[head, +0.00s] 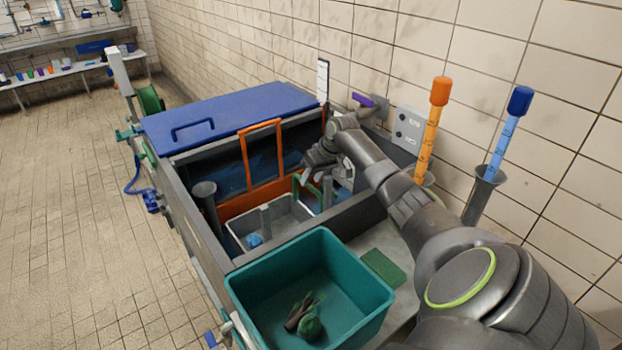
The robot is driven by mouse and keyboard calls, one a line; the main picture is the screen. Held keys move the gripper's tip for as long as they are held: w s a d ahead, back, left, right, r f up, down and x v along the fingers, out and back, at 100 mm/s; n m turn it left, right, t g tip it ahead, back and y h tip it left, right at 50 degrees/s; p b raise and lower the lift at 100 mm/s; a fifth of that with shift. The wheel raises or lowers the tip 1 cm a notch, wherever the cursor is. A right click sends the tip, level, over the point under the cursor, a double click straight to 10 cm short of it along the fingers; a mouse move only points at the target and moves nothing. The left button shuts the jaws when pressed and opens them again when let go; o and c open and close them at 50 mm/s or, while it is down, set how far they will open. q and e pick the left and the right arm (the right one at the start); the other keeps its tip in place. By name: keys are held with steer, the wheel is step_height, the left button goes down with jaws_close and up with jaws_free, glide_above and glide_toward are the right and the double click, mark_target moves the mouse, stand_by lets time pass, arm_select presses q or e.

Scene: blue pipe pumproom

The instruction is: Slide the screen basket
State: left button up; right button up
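What looks like the screen basket is a light grey, open-topped basket (236,238) low inside the sunken tank, with a blue lump (254,240) in it. A green handle-like bar (310,187) stands at its far right side. My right gripper (322,172) reaches down from the right, over the tank, beside or at this green bar. The fingers are small and partly hidden by my wrist, so I cannot tell whether they are open, shut or touching the bar. My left gripper is not in view.
A blue lid (235,108) covers the tank's far part, with an orange frame (262,153) upright beside it. A teal bin (345,301) holding green and brown debris stands in front. A green pad (384,268) and two holders with orange (430,130) and blue (503,140) tubes are right.

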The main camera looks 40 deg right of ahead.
steer(key=shift+w+a+f, duration=0.1)
steer(key=shift+w+f, duration=0.2)
steer(key=shift+f, duration=0.35)
steer(key=shift+c, duration=0.4)
jaws_close()
